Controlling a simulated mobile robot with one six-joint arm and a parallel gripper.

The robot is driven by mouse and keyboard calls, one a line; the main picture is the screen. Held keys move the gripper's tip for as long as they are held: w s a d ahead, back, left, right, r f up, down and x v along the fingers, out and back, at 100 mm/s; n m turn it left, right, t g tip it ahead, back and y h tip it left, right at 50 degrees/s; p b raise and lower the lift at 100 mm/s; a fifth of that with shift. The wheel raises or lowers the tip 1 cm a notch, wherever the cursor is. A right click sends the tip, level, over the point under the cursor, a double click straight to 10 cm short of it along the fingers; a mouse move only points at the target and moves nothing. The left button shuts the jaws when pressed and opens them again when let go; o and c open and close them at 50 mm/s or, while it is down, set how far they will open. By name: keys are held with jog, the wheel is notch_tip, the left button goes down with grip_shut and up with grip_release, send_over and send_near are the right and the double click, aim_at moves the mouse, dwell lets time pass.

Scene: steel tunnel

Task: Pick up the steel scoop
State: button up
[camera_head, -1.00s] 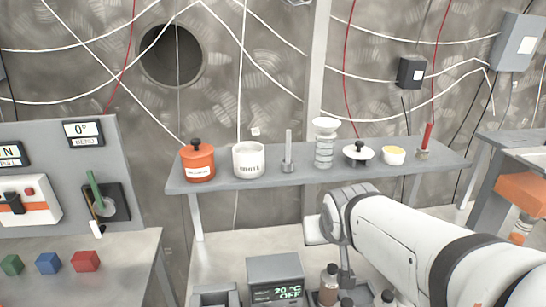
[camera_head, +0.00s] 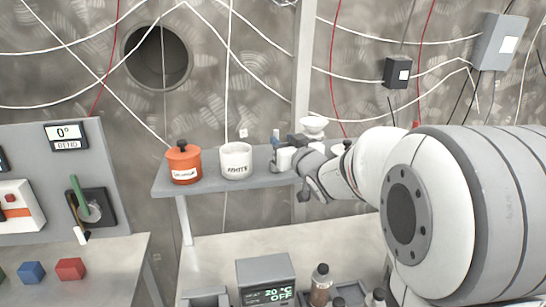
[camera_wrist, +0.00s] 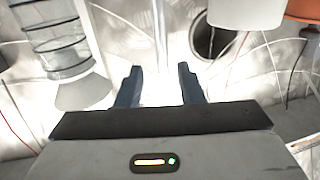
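The steel scoop (camera_wrist: 160,35) appears to be the pale, narrow upright bar at the top middle of the wrist view, beyond and between the fingertips. My gripper (camera_head: 276,150) is at the shelf, between the white pot and the white funnel-topped coil. In the wrist view my gripper (camera_wrist: 160,75) is open, its two dark fingers apart with nothing visibly clasped.
The white pot (camera_head: 236,161) and orange lidded pot (camera_head: 184,163) stand left of my gripper. The funnel-topped coil (camera_wrist: 62,45) is close by on the other side. A display box (camera_head: 266,275) and bottles (camera_head: 320,283) stand on the bench below. Cables hang along the wall.

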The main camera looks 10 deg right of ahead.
aim_at(277, 136)
jog(key=w+p, duration=0.1)
jog(key=w, duration=0.1)
jog(key=w+a, duration=0.1)
jog(key=w, duration=0.1)
jog(key=shift+w+a+r+p, duration=0.15)
jog(key=shift+w+p, duration=0.25)
grip_shut()
